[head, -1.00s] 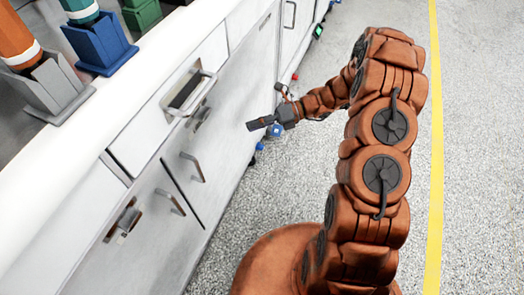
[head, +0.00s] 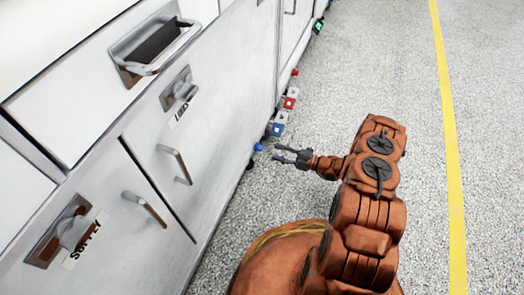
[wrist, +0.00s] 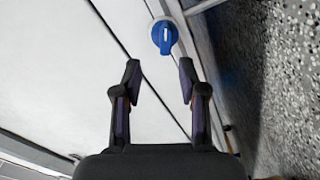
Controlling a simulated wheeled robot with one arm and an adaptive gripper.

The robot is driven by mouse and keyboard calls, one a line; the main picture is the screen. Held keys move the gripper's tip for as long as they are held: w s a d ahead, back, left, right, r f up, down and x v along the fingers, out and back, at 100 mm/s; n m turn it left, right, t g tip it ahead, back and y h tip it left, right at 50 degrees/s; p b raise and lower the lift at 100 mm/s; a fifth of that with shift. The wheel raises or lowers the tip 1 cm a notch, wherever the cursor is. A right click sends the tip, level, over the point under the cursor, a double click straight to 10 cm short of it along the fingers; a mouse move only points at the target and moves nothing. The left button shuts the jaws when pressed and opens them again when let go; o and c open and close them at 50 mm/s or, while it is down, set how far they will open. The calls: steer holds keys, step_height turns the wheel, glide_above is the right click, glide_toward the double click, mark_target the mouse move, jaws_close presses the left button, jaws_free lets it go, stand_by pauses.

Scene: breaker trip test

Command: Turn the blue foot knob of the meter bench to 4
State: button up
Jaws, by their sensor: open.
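The blue foot knob (head: 258,147) is low at the foot of the white bench in the head view. In the wrist view the blue knob (wrist: 164,35) is round with a pale mark on its face, beyond the fingertips and a little right of the middle of the gap. My gripper (head: 285,154) is open and empty, low near the floor, just right of the knob and apart from it. In the wrist view my gripper (wrist: 158,78) shows both fingers spread with nothing between them. The number the knob points to is too small to read.
Small blue (head: 278,129) and red (head: 289,103) parts line the bench foot farther along. The bench front has handles and a rotary switch labelled SUPPLY (head: 72,231). The speckled floor (head: 360,70) to the right is clear up to a yellow line (head: 450,140).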

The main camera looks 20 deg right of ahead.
mark_target(262, 147)
steer(key=shift+f+b+x, duration=0.2)
steer(key=shift+b+x, duration=0.3)
steer(key=shift+x, duration=0.8)
steer(key=shift+f+b+x, duration=0.15)
steer(key=shift+b+x, duration=0.35)
steer(key=shift+x, duration=0.75)
steer(key=shift+f+b+x, duration=0.2)
steer(key=shift+b+x, duration=0.3)
steer(key=shift+x, duration=0.8)
steer(key=shift+w+d, duration=0.1)
steer(key=shift+w, duration=0.05)
jaws_close()
